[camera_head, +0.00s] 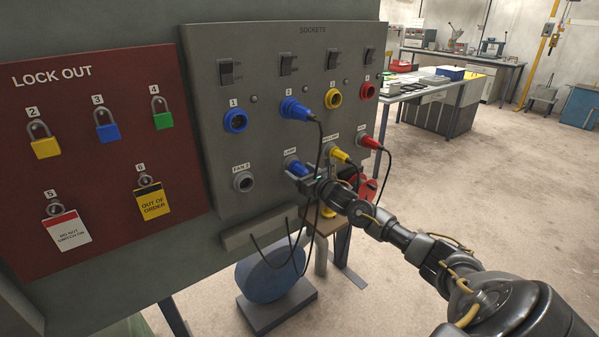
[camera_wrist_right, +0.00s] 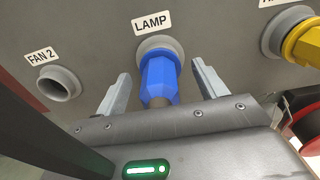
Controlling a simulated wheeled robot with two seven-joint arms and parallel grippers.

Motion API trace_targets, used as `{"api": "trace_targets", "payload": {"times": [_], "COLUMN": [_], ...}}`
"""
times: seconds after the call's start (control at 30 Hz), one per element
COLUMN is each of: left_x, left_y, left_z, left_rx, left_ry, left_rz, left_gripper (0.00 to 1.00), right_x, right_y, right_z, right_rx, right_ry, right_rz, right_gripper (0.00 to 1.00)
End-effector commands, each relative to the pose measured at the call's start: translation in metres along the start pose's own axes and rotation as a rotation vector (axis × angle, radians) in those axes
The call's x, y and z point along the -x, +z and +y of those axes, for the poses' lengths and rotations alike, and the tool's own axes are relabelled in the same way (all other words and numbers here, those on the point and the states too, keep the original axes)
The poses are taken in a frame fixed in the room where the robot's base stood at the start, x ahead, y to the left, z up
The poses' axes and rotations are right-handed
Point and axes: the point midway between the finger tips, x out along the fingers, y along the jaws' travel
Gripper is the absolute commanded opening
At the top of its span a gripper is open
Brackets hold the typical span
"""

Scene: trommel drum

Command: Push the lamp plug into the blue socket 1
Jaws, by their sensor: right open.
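The blue lamp plug (camera_head: 296,167) sits in the holder under the LAMP label, in the lower row of the grey panel. It also shows in the right wrist view (camera_wrist_right: 158,80), seated in its grey ring. My right gripper (camera_head: 308,180) is at this plug. In the wrist view its open fingers stand on either side of the plug, with visible gaps, so it is not gripped. The blue socket 1 (camera_head: 235,120) is at the left of the upper row, and its opening is empty. My left gripper is not in view.
Another blue plug (camera_head: 293,108) is in the upper row under label 2. Yellow (camera_head: 340,155) and red (camera_head: 370,143) plugs sit right of the lamp plug. Black cables (camera_head: 292,240) hang below. The FAN 2 holder (camera_head: 243,181) is empty. A red lock-out board (camera_head: 95,190) is at the left.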

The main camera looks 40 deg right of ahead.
Motion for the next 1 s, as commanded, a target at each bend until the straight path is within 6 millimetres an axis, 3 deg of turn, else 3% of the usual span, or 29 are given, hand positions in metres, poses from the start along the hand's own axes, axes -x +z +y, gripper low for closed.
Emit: {"api": "trace_targets", "payload": {"times": [0.33, 0.87, 1.0], "left_x": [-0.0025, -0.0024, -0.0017], "left_y": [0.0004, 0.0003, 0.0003], "left_z": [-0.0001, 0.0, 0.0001], "left_rx": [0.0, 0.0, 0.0], "left_ry": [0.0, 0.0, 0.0], "left_rz": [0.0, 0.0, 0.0], "left_gripper": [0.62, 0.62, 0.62], "right_x": [0.0001, 0.0, 0.0008], "right_y": [0.0005, 0.0003, 0.0012], "right_z": [-0.0007, -0.0005, -0.0006], "right_rx": [0.0, 0.0, 0.0], "right_ry": [-0.001, -0.001, -0.001], "right_rz": [-0.001, -0.001, -0.002], "right_gripper": [0.71, 0.03, 0.01]}}
